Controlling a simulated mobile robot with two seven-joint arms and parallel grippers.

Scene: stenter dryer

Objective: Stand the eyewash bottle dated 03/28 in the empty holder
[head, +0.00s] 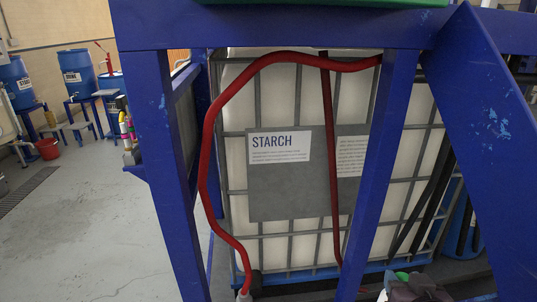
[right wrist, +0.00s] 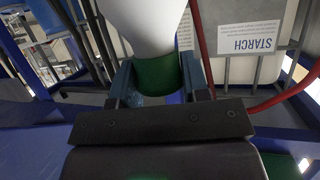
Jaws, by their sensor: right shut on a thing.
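In the right wrist view my right gripper (right wrist: 158,72) is shut on a bottle (right wrist: 153,25). The bottle has a white body and a green part (right wrist: 157,74) that sits between the two fingers. The white body runs up out of the top of that view. No date can be read on it, so I cannot tell whether it is the 03/28 one. I cannot make out any holder in these views. My left gripper is not in view.
A blue steel frame (head: 167,150) stands close in front. Behind it is a caged white tank (head: 290,95) with a STARCH label (head: 280,147). A red hose (head: 207,155) loops across it.

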